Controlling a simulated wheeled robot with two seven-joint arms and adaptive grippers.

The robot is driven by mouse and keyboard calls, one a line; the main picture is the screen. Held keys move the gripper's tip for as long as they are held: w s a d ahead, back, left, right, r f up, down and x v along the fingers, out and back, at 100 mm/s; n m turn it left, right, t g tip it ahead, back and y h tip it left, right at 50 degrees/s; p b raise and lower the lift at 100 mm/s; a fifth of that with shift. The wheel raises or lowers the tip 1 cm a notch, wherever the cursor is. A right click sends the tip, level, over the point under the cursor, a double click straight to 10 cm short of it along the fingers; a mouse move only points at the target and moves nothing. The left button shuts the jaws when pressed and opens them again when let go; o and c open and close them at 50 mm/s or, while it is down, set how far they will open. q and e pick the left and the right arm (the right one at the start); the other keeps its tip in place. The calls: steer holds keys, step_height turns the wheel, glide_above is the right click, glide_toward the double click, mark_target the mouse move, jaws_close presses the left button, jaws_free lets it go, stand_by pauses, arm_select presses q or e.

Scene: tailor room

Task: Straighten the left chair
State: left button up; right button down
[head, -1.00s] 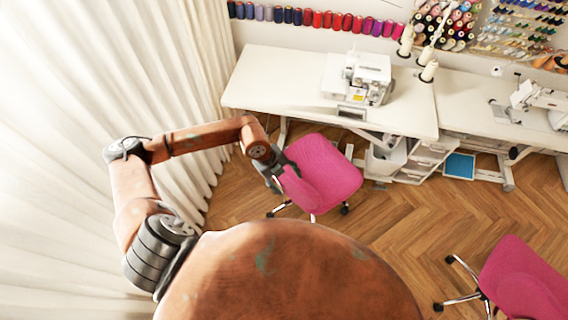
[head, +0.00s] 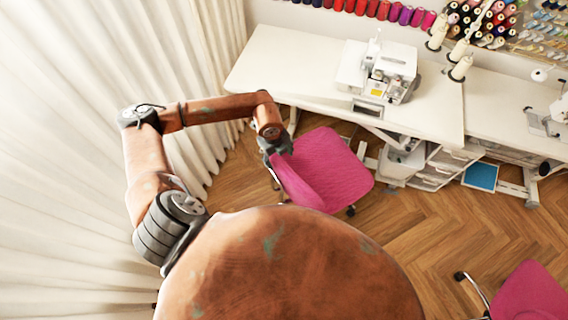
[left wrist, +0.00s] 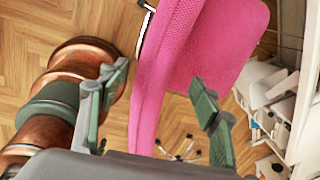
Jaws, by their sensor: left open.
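The left chair (head: 325,170) is pink with a wheeled base and stands in front of the left sewing table, its seat towards the table. My left gripper (head: 274,146) is at the upper left edge of its backrest. In the left wrist view the gripper (left wrist: 160,92) is open, with the pink backrest (left wrist: 160,85) between its two fingers. I see a gap by the right finger; contact with the left finger is unclear. The chair's base (left wrist: 180,152) shows below. My right gripper is not in view.
The white table (head: 290,65) holds a sewing machine (head: 380,70). Drawers (head: 435,165) and a blue item (head: 481,176) are beneath. A second pink chair (head: 530,292) is at lower right. A cream curtain (head: 60,120) hangs at left. Wood floor (head: 420,220) is clear between the chairs.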

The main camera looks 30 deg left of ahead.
arm_select(q)
steer(key=f, duration=0.7)
steer(key=shift+w+d+f+p, duration=0.2)
steer(key=shift+w+d+p, duration=0.05)
steer(key=shift+w+p, duration=0.15)
steer(key=shift+c, duration=0.3)
jaws_close()
